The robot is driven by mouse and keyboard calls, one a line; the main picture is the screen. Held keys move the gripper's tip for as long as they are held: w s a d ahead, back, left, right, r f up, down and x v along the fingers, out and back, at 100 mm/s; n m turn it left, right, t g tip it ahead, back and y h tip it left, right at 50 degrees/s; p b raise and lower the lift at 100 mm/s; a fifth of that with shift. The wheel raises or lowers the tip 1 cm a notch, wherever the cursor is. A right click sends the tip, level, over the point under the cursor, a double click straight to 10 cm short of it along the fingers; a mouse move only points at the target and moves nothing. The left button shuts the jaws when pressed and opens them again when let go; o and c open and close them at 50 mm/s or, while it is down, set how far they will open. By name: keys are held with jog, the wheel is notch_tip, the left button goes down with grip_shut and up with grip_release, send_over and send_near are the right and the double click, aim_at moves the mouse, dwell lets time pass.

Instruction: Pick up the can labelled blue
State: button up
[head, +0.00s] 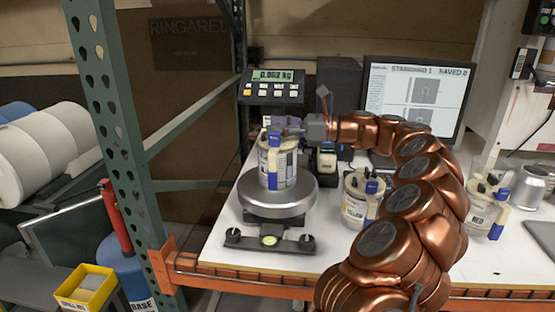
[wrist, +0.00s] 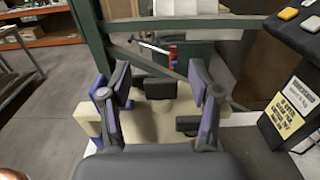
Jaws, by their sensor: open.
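A white can (head: 277,165) with a blue clip and dark-edged label stands upright on the round scale plate (head: 278,205); I cannot read a colour word on it. My gripper (head: 285,130) is at the top of this can, reaching in from the right. In the wrist view my gripper (wrist: 158,98) is open, its two padded fingers spread. A cream-coloured top (wrist: 150,122) with dark parts shows between and below them; contact is unclear. A can labelled yellow (head: 355,200) and a can labelled red (head: 484,208) stand farther right.
A scale display (head: 272,87) reading about 0.062 kg stands behind the can. A monitor (head: 415,95) is at the back right. A green rack post (head: 120,130) rises left of the white bench. A silver jug (head: 529,187) stands at the far right.

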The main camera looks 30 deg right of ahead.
grip_shut()
dwell(0.4)
